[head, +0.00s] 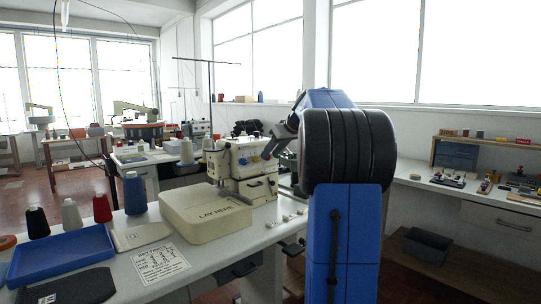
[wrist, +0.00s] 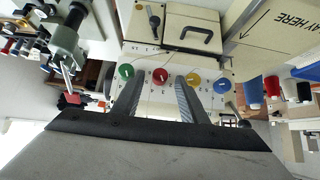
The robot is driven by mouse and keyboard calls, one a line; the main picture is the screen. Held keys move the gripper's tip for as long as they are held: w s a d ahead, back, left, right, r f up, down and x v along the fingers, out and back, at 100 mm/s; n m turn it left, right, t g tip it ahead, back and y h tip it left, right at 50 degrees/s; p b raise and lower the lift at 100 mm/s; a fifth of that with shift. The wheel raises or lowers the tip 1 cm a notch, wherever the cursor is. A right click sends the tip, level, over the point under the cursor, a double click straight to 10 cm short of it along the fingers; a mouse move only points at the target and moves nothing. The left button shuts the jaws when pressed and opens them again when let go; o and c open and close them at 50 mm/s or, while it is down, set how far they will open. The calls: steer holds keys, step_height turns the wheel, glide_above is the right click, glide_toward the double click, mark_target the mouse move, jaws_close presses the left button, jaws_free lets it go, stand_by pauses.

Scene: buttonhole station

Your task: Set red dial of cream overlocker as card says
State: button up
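The cream overlocker (head: 240,168) stands on the white table in the head view. In the wrist view its front panel carries a row of dials, green (wrist: 126,71), red (wrist: 160,75), yellow (wrist: 193,80) and blue (wrist: 222,86). The red dial has a pale pointer mark; its number is too small to read. My gripper (wrist: 159,86) is open, its two fingers apart on either side of the red dial; contact cannot be told.
A cream platform marked "LAY HERE" (head: 205,217) adjoins the machine. Thread cones, including a blue one (head: 134,193), and a blue tray (head: 62,262) stand at left. Small pale pieces (head: 287,219) lie in front of the machine. The green and yellow dials sit close beside my fingers.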

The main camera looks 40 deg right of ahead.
steer(key=shift+w+f, duration=0.5)
steer(key=shift+f, duration=0.05)
steer(key=shift+c, duration=0.3)
jaws_close()
